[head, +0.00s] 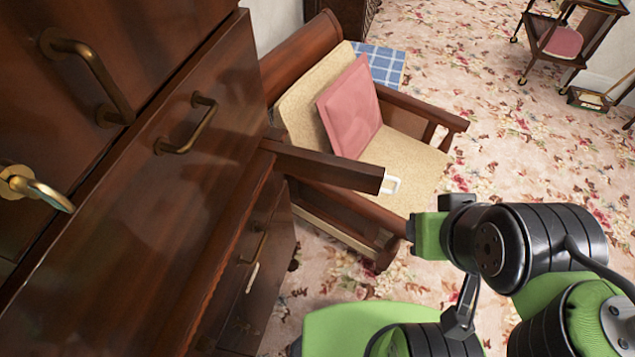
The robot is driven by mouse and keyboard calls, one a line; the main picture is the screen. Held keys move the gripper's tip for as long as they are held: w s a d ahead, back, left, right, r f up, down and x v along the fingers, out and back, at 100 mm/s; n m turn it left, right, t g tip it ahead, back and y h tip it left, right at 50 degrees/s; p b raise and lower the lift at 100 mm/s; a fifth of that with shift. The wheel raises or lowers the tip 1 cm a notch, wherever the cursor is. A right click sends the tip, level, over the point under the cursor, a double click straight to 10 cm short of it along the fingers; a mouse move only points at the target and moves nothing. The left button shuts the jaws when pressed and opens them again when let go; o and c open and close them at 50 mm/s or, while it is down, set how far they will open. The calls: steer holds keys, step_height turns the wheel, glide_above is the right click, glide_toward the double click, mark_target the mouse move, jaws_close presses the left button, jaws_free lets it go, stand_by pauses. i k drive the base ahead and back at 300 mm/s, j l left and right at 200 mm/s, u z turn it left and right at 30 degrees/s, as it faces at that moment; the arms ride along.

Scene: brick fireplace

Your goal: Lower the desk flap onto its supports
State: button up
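The dark wooden desk (150,215) fills the left side of the head view. Its flap seems to be the broad sloping panel with a brass handle (187,125), and it looks raised against the desk. One wooden support (325,165) sticks out to the right from the desk, with a small white pull (391,184) at its end. I cannot make out a second support. My green and black arm is at the lower right, apart from the flap and the support. I cannot make out my gripper's fingertips.
An armchair with a pink cushion (350,105) stands close behind the extended support. Another brass handle (88,72) and a brass lever (38,188) are at the far left. A trolley (560,42) stands at the back right. Patterned carpet (520,130) lies open between.

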mark_target(105, 279)
steer(key=u, duration=0.5)
steer(key=k+j+u, duration=0.1)
steer(key=u, duration=0.4)
steer(key=j+u, duration=0.1)
steer(key=u, duration=0.4)
steer(key=j+u, duration=0.1)
steer(key=u, duration=0.35)
steer(key=j+u, duration=0.15)
steer(key=u, duration=0.35)
steer(key=k, duration=0.05)
